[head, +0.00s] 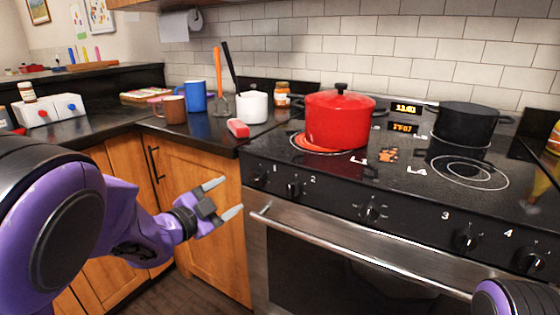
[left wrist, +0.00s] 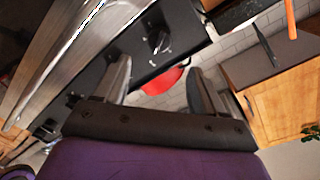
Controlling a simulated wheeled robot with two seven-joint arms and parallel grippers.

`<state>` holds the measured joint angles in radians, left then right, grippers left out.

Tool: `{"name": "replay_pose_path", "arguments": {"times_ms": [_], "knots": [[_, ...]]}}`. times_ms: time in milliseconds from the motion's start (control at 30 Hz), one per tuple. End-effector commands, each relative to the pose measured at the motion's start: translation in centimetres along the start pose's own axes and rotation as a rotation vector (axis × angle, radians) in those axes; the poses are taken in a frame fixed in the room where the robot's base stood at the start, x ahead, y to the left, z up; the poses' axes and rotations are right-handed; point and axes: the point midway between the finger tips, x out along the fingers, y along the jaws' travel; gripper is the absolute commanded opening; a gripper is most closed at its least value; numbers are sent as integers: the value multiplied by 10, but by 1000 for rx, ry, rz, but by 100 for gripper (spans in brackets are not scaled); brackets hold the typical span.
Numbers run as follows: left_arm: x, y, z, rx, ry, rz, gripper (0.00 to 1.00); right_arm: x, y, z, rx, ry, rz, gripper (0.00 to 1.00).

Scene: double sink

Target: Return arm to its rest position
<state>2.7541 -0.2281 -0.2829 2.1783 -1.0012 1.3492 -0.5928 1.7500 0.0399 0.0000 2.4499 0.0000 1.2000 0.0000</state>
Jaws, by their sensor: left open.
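My left gripper (head: 224,199) is open and empty in the head view. It hangs in front of the wooden cabinet doors, below the counter edge and left of the oven handle. In the left wrist view its two fingers (left wrist: 158,85) are spread, with nothing between them close by. My left arm comes in from the left, purple and black. A small part of my right arm shows at the bottom right of the head view; its gripper is out of frame.
The oven handle (head: 350,250) sticks out to the right of my left gripper. A red pot (head: 338,120) stands on a glowing burner, and a black pot (head: 465,122) stands at the back right. Mugs (head: 193,96) and a utensil holder (head: 252,106) stand on the left counter.

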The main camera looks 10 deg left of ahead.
Motion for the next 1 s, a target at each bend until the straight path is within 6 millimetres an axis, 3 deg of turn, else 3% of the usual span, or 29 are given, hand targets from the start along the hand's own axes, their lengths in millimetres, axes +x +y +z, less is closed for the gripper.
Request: {"name": "replay_pose_path", "arguments": {"times_ms": [67,133,200,367,533,700,900,967,1000], "knots": [[-2,-7,6,-116,-28,-47,70,0,0,0,0,0,0,0],[-10,-4,27,-331,-92,-143,70,0,0,0,0,0,0,0],[-22,32,74,-577,-216,-209,70,0,0,0,0,0,0,0],[-73,129,162,-939,-512,-318,70,0,0,0,0,0,0,0],[-158,233,223,-1161,-853,-423,70,0,0,0,0,0,0,0],[-240,307,245,-1226,-1129,-467,70,0,0,0,0,0,0,0],[-322,373,248,-1232,-1380,-428,70,0,0,0,0,0,0,0],[-348,389,248,-1218,-1450,-410,70,0,0,0,0,0,0,0],[-342,362,228,-1222,-1429,-415,70,-28,3,-11,0,-1,1,0]]}}
